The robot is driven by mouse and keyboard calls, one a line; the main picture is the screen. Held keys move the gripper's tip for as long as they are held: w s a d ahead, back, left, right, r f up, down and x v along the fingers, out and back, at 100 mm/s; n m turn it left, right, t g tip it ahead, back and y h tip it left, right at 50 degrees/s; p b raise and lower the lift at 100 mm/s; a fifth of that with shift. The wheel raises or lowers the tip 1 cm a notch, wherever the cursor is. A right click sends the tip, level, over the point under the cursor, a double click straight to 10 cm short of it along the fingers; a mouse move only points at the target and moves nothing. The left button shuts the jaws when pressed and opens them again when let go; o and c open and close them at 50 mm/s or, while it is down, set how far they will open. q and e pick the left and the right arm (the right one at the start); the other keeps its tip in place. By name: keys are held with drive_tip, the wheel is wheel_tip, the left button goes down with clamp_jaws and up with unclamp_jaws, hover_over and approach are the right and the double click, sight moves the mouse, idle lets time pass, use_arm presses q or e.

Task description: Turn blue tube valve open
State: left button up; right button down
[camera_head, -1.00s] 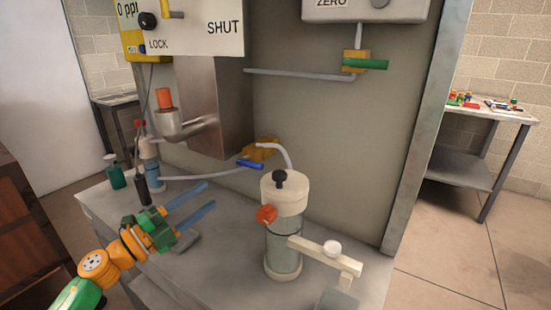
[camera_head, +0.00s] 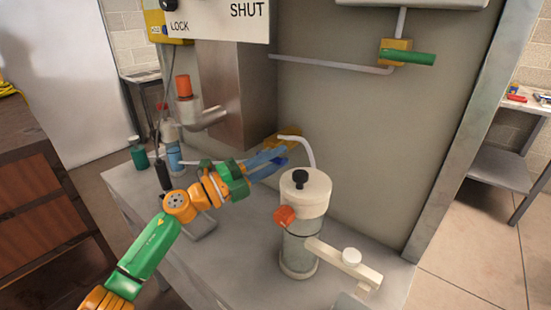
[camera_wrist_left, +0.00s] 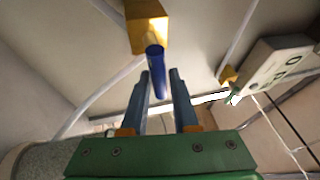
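The valve has a yellow brass body (camera_head: 290,134) on the thin grey tube below the steel box in the head view. Its blue handle is mostly hidden there by my left gripper (camera_head: 270,161), whose fingers reach it from the left. In the left wrist view the brass body (camera_wrist_left: 147,25) is at the top, and the blue handle (camera_wrist_left: 156,68) points down from it. The handle lies between the two fingers of my left gripper (camera_wrist_left: 161,78), with a narrow gap seen beside it. The gripper is open. My right gripper is not in view.
A white-topped clear canister (camera_head: 301,240) with an orange knob stands just right of the gripper on the grey bench (camera_head: 235,270). A green-handled valve (camera_head: 407,57) is higher on the panel. A green bottle (camera_head: 138,153) and a blue bottle stand at left.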

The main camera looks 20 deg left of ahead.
use_arm(q)
clamp_jaws()
